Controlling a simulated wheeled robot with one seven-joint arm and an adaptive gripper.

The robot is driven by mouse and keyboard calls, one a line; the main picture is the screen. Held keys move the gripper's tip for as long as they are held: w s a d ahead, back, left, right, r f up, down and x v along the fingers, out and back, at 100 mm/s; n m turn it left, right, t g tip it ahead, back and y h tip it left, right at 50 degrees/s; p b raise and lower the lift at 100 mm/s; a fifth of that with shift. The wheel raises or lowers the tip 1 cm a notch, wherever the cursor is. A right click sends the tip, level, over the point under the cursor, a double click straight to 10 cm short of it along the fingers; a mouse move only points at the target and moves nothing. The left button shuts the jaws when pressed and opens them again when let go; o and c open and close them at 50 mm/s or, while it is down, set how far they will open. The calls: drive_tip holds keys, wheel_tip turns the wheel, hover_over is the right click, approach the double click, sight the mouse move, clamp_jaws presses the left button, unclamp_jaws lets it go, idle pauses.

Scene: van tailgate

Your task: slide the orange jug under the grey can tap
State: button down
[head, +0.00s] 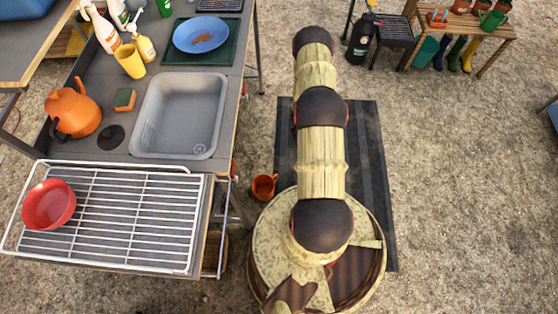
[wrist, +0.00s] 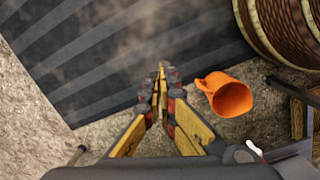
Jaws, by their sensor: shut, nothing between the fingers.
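A small orange jug (head: 264,187) with a handle is on the gravel, between the sink unit and my round base. It also shows in the wrist view (wrist: 231,95), to the right of my fingers and apart from them. I cannot make out a grey can with a tap in either view. A larger orange kettle-like vessel (head: 76,111) stands on the counter left of the sink.
The sink unit (head: 180,115) fills the left, with a wire rack (head: 120,215) holding a red bowl (head: 49,204). A dark striped mat (head: 370,190) lies beneath my arm. A black bottle (head: 361,40) and a wooden bench (head: 470,25) stand behind. Gravel is open at right.

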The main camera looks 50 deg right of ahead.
drive_tip(key=a+f+n+t+y+b, duration=0.1)
drive_tip(key=a+f, duration=0.3)
drive_tip(key=f, duration=0.6)
drive_tip(key=s+a+f+n+t+y+b, duration=0.1)
drive_tip(key=a+f, duration=0.4)
drive_tip(key=f, duration=0.6)
drive_tip(key=a+f+n+t+y+b, duration=0.1)
drive_tip(key=a+f+n+b, duration=0.2)
drive_tip(key=f, duration=0.8)
drive_tip(key=shift+s+a, duration=0.25)
drive_tip(key=shift+a, duration=0.6)
drive_tip(key=shift+w+a+r, duration=0.3)
drive_tip(key=shift+w+a, duration=0.45)
drive_tip(key=shift+w, duration=0.2)
drive_tip(key=shift+w+a, duration=0.5)
drive_tip(key=shift+w, duration=0.05)
